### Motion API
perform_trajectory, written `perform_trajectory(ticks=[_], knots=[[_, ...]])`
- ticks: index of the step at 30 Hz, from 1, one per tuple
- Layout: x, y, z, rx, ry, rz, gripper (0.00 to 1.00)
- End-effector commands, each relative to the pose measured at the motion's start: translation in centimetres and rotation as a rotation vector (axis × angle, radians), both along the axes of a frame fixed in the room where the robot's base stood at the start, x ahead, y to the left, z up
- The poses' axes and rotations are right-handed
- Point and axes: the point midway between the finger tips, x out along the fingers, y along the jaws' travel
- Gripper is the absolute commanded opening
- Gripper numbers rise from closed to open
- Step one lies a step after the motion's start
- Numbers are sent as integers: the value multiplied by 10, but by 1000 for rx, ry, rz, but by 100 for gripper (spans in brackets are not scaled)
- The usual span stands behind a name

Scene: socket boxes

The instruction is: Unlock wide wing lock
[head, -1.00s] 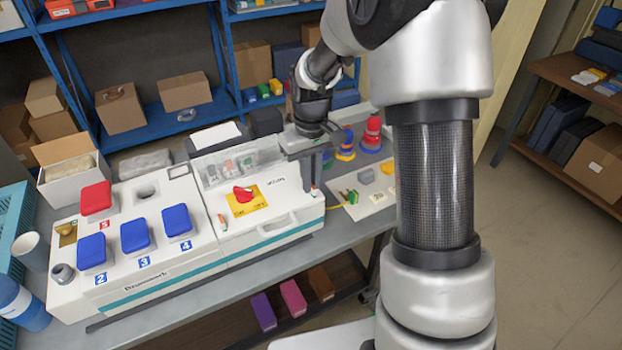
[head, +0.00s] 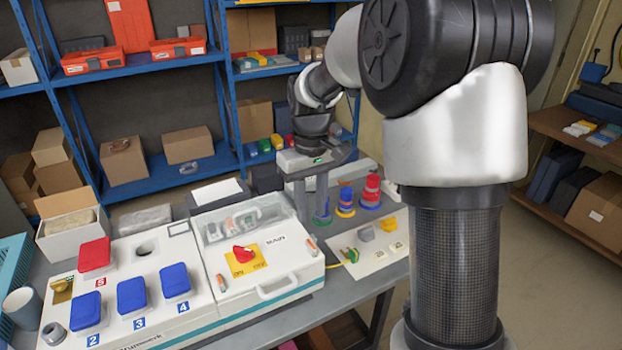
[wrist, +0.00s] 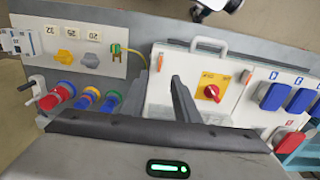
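A white box with a clear-windowed lid (head: 285,272) stands on the bench and carries a red wing-shaped knob (head: 243,253) on a yellow plate. An orange latch (head: 312,245) shows at its right and another (head: 221,283) at its left. The red knob also shows in the wrist view (wrist: 211,92). A white board to the right holds a grey winged piece (head: 367,233) and a yellow one (head: 389,226). I cannot tell which part is the wide wing lock. My gripper (head: 311,203) is open and empty, pointing down above the bench near the box's back right; its fingers show in the wrist view (wrist: 165,72).
A white unit with blue-capped sockets (head: 132,295) adjoins the box on the left. Blue shelves (head: 170,170) stand behind.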

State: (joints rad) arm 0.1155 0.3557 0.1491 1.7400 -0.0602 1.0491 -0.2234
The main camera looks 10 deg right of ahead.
Motion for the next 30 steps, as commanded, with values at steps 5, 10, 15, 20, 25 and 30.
perform_trajectory(ticks=[5,10,15,20,25,30], knots=[[1,0,42,0,-4,0,28],[1,0,65,1,-2,0,28],[0,0,74,0,-1,0,28],[0,0,74,0,0,0,28],[-1,0,76,0,-3,-1,28],[-27,1,108,-13,-62,-28,28]])
